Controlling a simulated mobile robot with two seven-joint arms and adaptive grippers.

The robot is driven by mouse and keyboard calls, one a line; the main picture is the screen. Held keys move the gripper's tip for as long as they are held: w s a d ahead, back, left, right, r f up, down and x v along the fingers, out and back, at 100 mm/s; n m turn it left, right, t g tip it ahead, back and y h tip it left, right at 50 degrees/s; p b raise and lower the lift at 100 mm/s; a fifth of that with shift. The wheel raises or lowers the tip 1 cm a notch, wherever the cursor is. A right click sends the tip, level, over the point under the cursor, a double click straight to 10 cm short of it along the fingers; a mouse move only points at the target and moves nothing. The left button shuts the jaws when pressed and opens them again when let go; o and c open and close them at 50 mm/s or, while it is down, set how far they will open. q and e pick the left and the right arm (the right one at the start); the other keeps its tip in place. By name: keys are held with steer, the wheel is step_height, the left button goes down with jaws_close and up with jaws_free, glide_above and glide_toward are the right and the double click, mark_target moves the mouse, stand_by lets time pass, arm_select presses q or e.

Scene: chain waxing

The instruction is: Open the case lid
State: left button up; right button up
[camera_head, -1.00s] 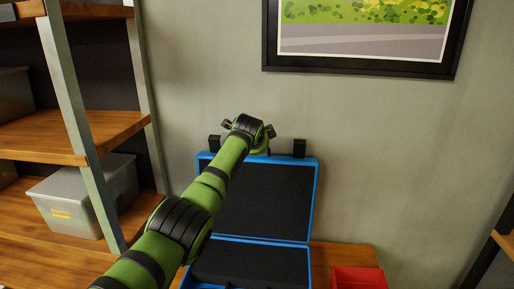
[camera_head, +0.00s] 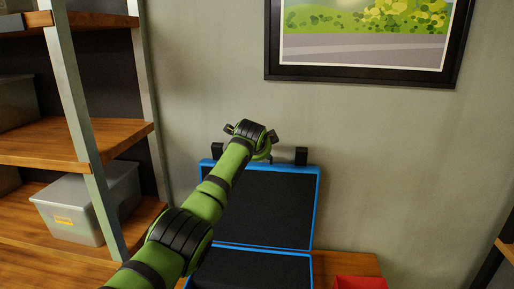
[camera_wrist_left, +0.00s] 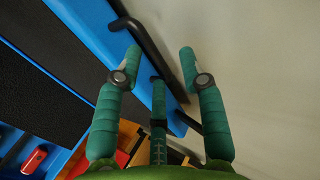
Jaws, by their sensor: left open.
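The case has a blue rim and black lining. Its lid (camera_head: 268,209) stands raised, leaning back near the wall, and its base (camera_head: 255,268) lies on the wooden table. My left gripper (camera_head: 251,132) is at the lid's top edge, with its fingertips mostly hidden behind the wrist in the head view. In the left wrist view the gripper (camera_wrist_left: 160,66) is open, with green fingers spread beside the lid's blue edge and black handle (camera_wrist_left: 140,32). Nothing is clearly held between the fingers. My right gripper is not in view.
A red bin (camera_head: 359,283) stands on the table right of the case. Wooden shelves (camera_head: 125,140) with a grey box (camera_head: 80,208) are at the left. The wall (camera_head: 400,160) with a framed picture (camera_head: 365,74) is close behind the lid.

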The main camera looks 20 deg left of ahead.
arm_select(q)
steer(key=v, duration=1.1)
steer(key=shift+s+r, duration=0.2)
steer(key=shift+s, duration=0.05)
